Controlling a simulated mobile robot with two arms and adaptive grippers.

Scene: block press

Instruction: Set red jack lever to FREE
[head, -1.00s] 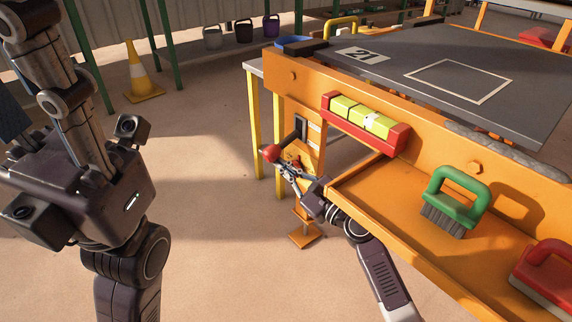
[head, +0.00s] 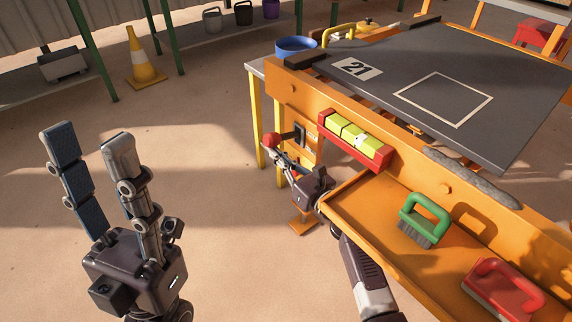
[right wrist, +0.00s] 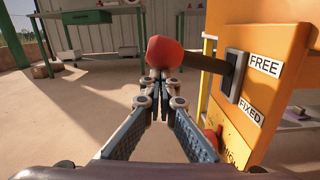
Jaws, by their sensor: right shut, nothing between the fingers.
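The red jack lever has a round red knob (head: 271,141) on a dark arm that leaves a dark slotted plate (head: 299,133) on the orange press leg. The right wrist view shows the knob (right wrist: 164,52) large, the arm (right wrist: 207,62) nearly level at the plate's upper part, beside the FREE label (right wrist: 265,65). The FIXED label (right wrist: 250,110) is lower. My right gripper (right wrist: 164,82) is shut and empty, its fingertips directly under the knob; I cannot tell whether they touch. It also shows in the head view (head: 276,151). My left gripper (head: 90,138) is open and empty, away from the press.
The orange tray (head: 370,215) holds a green brush (head: 424,218) and a red-handled tool (head: 502,290). A red holder (head: 355,152) with yellow-green blocks is above it. A blue bowl (head: 296,47) stands at the table corner. Open floor lies between my left gripper and the press.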

